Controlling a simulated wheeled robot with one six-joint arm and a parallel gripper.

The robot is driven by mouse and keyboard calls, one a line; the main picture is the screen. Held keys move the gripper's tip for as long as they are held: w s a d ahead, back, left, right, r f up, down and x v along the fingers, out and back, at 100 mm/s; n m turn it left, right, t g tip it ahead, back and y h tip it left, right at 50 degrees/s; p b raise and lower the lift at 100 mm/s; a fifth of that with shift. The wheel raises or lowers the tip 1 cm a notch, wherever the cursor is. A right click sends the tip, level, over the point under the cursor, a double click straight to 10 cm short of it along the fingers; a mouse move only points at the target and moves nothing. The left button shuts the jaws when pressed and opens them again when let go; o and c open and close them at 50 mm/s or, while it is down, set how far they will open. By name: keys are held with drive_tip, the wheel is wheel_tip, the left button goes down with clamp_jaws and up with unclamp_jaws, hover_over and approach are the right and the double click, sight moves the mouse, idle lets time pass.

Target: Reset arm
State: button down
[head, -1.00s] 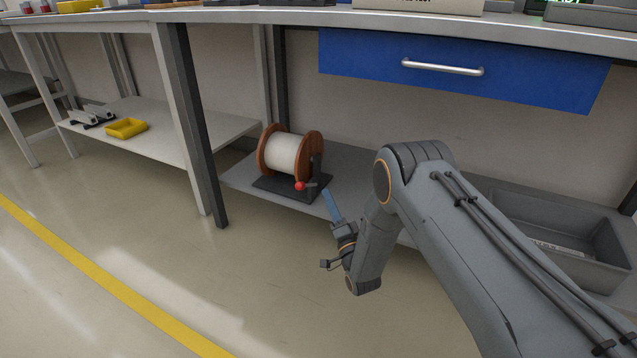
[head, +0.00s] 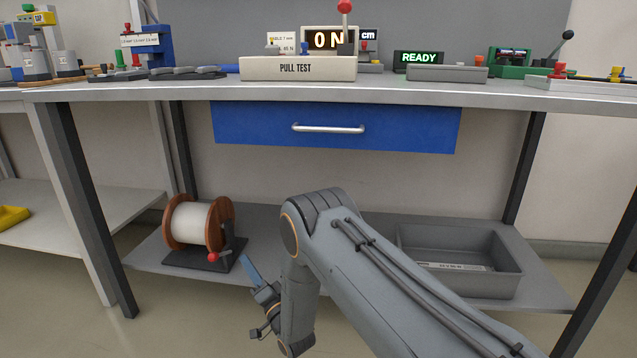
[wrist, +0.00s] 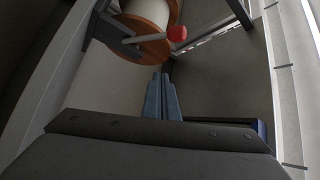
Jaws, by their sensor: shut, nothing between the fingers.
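My gripper (head: 250,270) is low in the head view, in front of the lower shelf and just right of the cable spool (head: 200,222). Its blue fingers are together with nothing between them. In the wrist view the shut fingers (wrist: 161,85) point toward the spool (wrist: 150,20) and its red-knobbed crank, apart from both in the picture. My arm is bent, with the elbow up in front of the shelf and the forearm hanging down.
The workbench (head: 400,97) spans the view, with a shut blue drawer (head: 335,127) below its top. A PULL TEST unit (head: 298,68) and a READY display (head: 419,57) stand on it. A grey bin (head: 460,262) sits on the lower shelf (head: 345,215). Bench legs stand at both sides.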

wheel_tip(320, 180, up, 7)
drive_tip(key=w+a+n+g+h, duration=0.2)
drive_tip(key=w, duration=0.1)
drive_tip(key=s+d+r+n+g+h, duration=0.35)
drive_tip(key=s+r+h, duration=0.25)
drive_tip(key=s+r, duration=0.3)
drive_tip(key=s+d+r+n+g+h+p, duration=0.1)
drive_tip(key=s+d+r+n+g+h, duration=0.2)
drive_tip(key=s+d, duration=0.75)
drive_tip(key=s+d+r+g, duration=0.3)
drive_tip(key=s+d+g, duration=0.15)
drive_tip(key=s, duration=1.05)
drive_tip(key=s+d+r+n+g+h+p, duration=0.1)
drive_tip(key=s+d+r+n+g+h, duration=0.2)
drive_tip(key=s+d, duration=0.75)
drive_tip(key=d+r+m+p, duration=0.2)
drive_tip(key=d+r+p, duration=0.4)
drive_tip(key=r+p, duration=0.3)
drive_tip(key=s+d+r+m+p, duration=0.1)
drive_tip(key=d+r+m+p, duration=0.2)
drive_tip(key=d+r+p, duration=0.3)
drive_tip(key=d+r+m+p, duration=0.2)
drive_tip(key=d+r+p, duration=0.3)
drive_tip(key=r+p, duration=0.9)
drive_tip(key=p, duration=0.8)
drive_tip(key=shift+s+d+h, duration=0.4)
